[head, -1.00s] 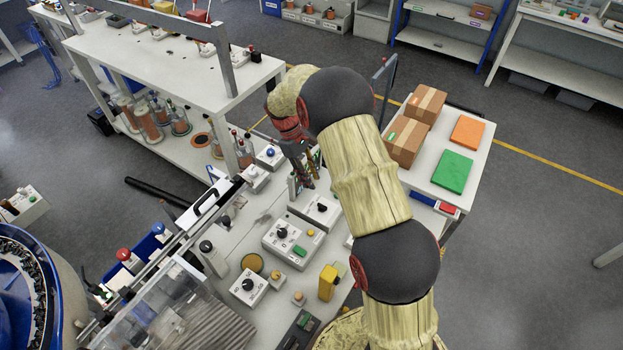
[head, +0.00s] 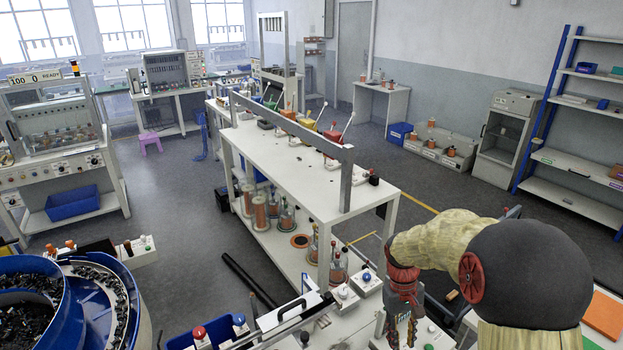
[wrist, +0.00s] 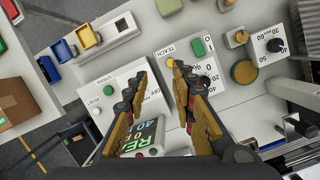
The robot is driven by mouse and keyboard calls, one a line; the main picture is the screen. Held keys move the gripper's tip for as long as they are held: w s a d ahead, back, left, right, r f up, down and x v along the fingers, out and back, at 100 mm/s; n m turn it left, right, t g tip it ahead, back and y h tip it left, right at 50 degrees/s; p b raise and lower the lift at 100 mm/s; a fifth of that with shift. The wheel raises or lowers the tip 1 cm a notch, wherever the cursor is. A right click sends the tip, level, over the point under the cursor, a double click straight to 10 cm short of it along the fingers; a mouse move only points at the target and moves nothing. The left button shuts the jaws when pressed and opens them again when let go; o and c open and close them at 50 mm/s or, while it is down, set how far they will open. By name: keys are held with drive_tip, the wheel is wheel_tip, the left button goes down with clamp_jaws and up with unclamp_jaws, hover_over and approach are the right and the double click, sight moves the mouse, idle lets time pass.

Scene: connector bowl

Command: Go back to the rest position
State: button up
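My gripper (head: 402,335) hangs low on the right in the head view, over the workbench, with its fingers pointing down and partly cut by the lower edge. In the wrist view my gripper (wrist: 161,72) shows two yellow and black fingers standing apart with nothing held between them. Below them is the bench top with a TEACH control box (wrist: 184,58) and a RESET box (wrist: 104,103). A box with a green display (wrist: 147,137) shows partly between the fingers. How high the fingertips are above the boxes is hard to tell.
A blue bowl feeder (head: 125,300) with black parts is at lower left. A long white table (head: 290,160) with a grey frame stands in the middle. An orange item (head: 604,315) lies at lower right. A cardboard box (wrist: 20,90) shows in the wrist view. Grey floor is open on the left.

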drive_tip(key=s+a+r+m+t+b, duration=0.1)
drive_tip(key=s+a+r+t+b, duration=0.1)
drive_tip(key=s+r, duration=0.6)
drive_tip(key=s+a+r+m+t+y+b, duration=0.1)
drive_tip(key=s+r+t+b, duration=0.3)
drive_tip(key=s, duration=0.9)
wheel_tip(320, 180, up, 4)
drive_tip(key=shift+s+a+r+t, duration=0.15)
drive_tip(key=shift+a+t, duration=0.75)
drive_tip(key=shift+t, duration=0.2)
